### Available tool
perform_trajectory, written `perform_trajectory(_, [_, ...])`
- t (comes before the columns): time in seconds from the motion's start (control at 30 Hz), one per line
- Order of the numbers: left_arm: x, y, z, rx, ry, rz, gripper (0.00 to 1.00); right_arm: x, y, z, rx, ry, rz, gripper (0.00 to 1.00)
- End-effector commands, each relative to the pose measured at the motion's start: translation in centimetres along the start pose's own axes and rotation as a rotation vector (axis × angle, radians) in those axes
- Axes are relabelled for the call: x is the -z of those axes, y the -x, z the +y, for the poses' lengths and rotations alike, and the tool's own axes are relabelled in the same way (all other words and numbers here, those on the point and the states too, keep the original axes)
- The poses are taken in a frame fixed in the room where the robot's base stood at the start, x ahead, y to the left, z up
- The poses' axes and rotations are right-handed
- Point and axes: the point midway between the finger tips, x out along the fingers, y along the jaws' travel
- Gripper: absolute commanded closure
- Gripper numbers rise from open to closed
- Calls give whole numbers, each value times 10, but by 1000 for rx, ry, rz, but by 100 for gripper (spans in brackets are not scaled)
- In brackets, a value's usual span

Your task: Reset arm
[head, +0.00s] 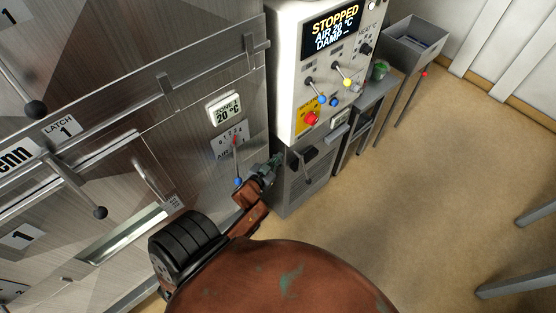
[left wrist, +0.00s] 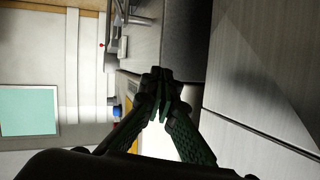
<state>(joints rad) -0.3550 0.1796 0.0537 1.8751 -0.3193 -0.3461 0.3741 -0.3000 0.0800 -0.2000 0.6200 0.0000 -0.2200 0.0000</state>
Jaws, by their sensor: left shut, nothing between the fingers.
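My left gripper (head: 272,164) is in the middle of the head view, at the end of my brown arm. It is shut and empty, beside the steel dryer front and below the control panel. In the left wrist view its two dark green fingers (left wrist: 160,92) meet at their tips, with nothing between them. A small lever with a red tip and a blue knob (head: 238,182) sits on the steel front just left of the gripper. I cannot tell whether the gripper touches it. My right gripper is not in view.
The white control panel (head: 293,60) reads STOPPED and carries a red button (head: 311,118) and several levers. The steel front (head: 190,85) has long ball-ended handles (head: 100,212). A grey bin (head: 415,42) stands at the back right. The tan floor (head: 430,190) at right is largely clear.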

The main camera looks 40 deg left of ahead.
Motion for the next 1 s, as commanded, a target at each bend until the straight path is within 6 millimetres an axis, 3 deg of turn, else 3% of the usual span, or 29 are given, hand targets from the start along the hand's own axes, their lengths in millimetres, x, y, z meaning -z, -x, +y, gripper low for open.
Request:
perform_trajectory(0.77, [-9, 0, 2, -2, -1, -20, 100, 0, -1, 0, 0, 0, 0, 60])
perform_trajectory(0.87, [-27, -4, 7, -9, -2, -46, 100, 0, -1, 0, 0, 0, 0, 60])
perform_trajectory(0.97, [-70, -10, 17, -27, -8, -111, 100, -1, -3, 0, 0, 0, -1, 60])
perform_trajectory(1.0, [-94, -12, 23, -37, -13, -147, 100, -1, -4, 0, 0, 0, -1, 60])
